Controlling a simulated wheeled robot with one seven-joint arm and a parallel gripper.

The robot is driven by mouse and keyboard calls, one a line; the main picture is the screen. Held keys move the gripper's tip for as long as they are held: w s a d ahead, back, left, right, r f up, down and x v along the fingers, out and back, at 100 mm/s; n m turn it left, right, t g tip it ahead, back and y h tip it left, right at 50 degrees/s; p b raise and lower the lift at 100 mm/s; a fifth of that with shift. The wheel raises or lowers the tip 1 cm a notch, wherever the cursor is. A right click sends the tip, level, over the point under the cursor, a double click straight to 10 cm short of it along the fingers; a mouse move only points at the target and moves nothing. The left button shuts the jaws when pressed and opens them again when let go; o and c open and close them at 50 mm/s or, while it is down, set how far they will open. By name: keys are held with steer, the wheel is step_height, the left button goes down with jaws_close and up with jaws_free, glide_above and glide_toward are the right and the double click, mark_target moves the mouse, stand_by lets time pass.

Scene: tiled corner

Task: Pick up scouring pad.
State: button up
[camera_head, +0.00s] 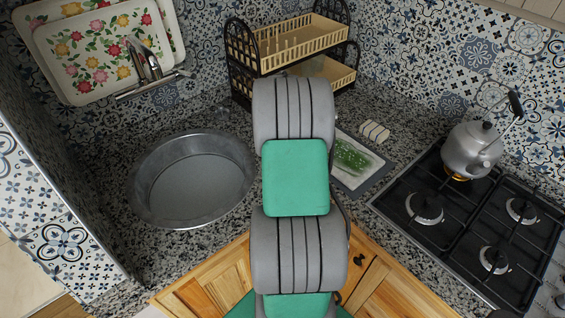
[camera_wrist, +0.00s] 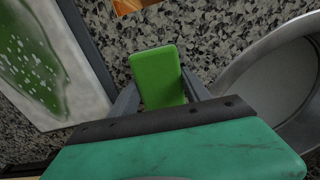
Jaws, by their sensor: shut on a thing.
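The scouring pad (camera_wrist: 157,72) is a small bright green block with rounded corners in the middle of the wrist view. My gripper (camera_wrist: 160,90) is shut on it, with one grey finger at each side of the pad. The pad's lower end is hidden by the gripper body. In the head view my arm covers both the gripper and the pad. The speckled counter shows behind the pad; I cannot tell how far above it the pad is.
A round metal sink (camera_head: 192,180) lies left of my arm. A grey board with a green pattern (camera_head: 350,163) and a striped roll (camera_head: 374,132) lie to the right. A dish rack (camera_head: 300,45) stands behind. A kettle (camera_head: 471,148) stands on the gas hob (camera_head: 455,215).

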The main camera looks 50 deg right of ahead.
steer(key=shift+r, duration=0.65)
steer(key=s+a+r+b, duration=0.4)
steer(key=s+a+r, duration=0.4)
steer(key=a+r, duration=0.3)
steer(key=shift+s+a+r+b, duration=0.2)
steer(key=shift+r+b, duration=0.1)
steer(key=shift+r, duration=0.05)
steer(key=o, duration=0.7)
steer(key=c, duration=0.6)
